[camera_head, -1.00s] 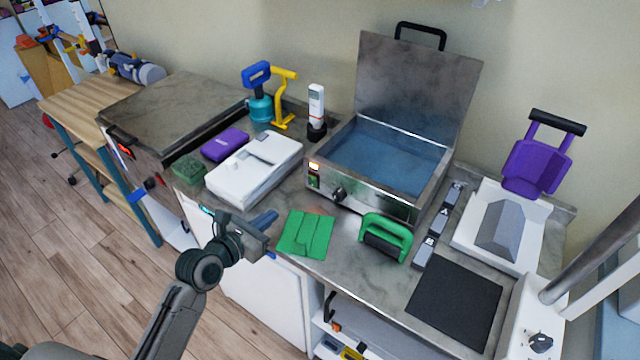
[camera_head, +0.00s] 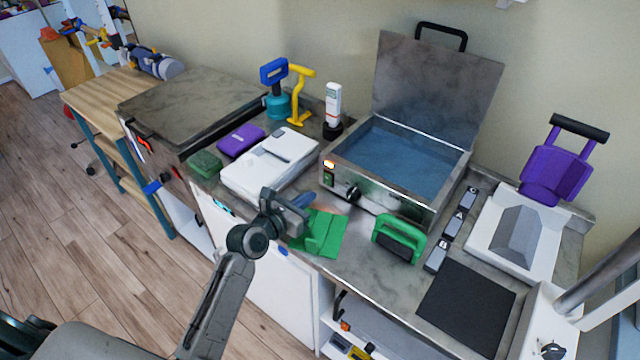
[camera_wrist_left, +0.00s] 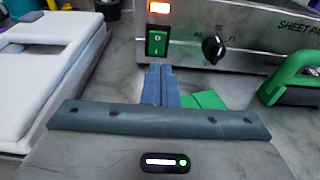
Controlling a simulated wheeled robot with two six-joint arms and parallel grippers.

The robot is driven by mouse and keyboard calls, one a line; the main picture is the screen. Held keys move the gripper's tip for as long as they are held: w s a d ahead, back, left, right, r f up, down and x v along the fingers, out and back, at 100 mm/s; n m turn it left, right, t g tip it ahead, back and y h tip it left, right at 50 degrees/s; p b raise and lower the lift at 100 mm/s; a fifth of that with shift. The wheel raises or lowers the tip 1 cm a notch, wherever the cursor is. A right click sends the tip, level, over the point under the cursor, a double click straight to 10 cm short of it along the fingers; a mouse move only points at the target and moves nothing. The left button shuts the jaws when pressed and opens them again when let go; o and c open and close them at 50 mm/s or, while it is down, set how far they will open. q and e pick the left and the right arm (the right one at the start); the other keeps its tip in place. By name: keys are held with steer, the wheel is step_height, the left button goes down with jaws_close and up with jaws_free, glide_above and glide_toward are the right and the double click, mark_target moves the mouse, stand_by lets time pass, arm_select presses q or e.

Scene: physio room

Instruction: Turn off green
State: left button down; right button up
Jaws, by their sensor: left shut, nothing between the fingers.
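A green rocker switch (camera_head: 328,180) sits on the front left of the steel sheet pan bath (camera_head: 400,206), below a lit orange lamp (camera_head: 328,164). In the left wrist view the green switch (camera_wrist_left: 157,42) shows close up, with the glowing lamp (camera_wrist_left: 159,7) above it and a black knob (camera_wrist_left: 213,48) to its right. My left gripper (camera_head: 305,201) is shut and empty, in front of the bath's left front and above the green cloth. Its fingertips (camera_wrist_left: 160,70) point at the switch from just below it in the wrist picture, seemingly a short gap away. My right gripper is not in view.
A green cloth (camera_head: 326,240) lies on the counter below my gripper. A green-handled tool (camera_head: 400,238) stands to the right. The bath's lid (camera_head: 440,85) stands open behind the blue water.

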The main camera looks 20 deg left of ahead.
mark_target(328, 179)
arm_select(q)
steer(key=x, duration=0.4)
steer(key=shift+w+r+p, duration=0.25)
steer(key=shift+r+p, duration=0.15)
steer(key=shift+r, duration=0.05)
steer(key=shift+w+d, duration=0.3)
steer(key=shift+w, duration=0.3)
steer(key=shift+r, duration=0.1)
